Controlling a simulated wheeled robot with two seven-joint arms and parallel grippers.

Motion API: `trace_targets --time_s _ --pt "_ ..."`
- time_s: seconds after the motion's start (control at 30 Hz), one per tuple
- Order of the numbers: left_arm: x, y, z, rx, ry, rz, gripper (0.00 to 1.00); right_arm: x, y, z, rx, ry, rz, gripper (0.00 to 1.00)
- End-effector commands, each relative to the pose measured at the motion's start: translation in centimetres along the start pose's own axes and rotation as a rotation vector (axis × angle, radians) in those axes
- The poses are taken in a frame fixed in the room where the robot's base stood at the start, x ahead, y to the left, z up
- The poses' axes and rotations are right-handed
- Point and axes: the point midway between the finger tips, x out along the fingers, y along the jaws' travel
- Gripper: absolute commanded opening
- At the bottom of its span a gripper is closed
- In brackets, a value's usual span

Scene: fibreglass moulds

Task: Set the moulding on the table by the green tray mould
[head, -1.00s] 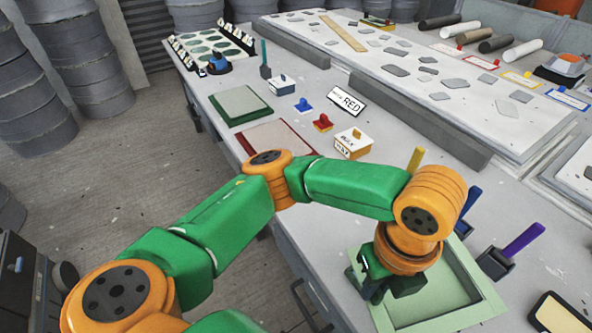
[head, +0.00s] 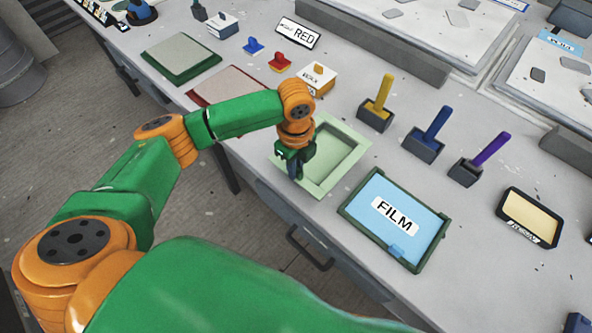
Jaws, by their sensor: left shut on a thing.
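The pale green moulding (head: 349,140), a tray shape with a wide flat rim, is between the red tray mould and the blue FILM tray. My left gripper (head: 295,170) is shut on its left rim. I cannot tell whether the moulding touches the table or hangs just above it. The green tray mould (head: 182,57), dark green edged with a grey face, lies on the table (head: 505,275) further back left, beyond the red tray mould (head: 212,97). The fingertips are partly hidden by the gripper body. My right gripper is out of view.
The FILM tray (head: 420,218) lies to the right of the moulding. Yellow (head: 383,92), blue (head: 437,124) and purple (head: 490,149) handled tools stand behind it. A white box (head: 318,82), small red and blue blocks and a RED sign (head: 299,33) stand behind the moulds.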

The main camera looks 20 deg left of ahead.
Motion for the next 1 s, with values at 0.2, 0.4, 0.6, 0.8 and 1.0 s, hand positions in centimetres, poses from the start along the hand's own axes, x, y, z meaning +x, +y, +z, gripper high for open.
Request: trace_targets --time_s 0.2,0.4,0.6,0.8,1.0 --pt "2.2 0.1 -0.2 0.005 0.002 0.002 0.00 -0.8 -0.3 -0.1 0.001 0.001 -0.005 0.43" --pt "2.4 0.1 -0.2 0.005 0.002 0.001 0.00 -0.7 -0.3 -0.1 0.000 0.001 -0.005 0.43" --pt "2.5 0.1 -0.2 0.005 0.002 0.002 0.45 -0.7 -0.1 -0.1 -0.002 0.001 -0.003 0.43" --pt "2.4 0.1 -0.2 0.004 0.002 0.002 0.45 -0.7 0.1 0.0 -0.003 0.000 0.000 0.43" --pt "0.1 0.0 -0.2 0.005 0.002 -0.003 0.45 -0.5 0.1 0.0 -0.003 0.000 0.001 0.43"
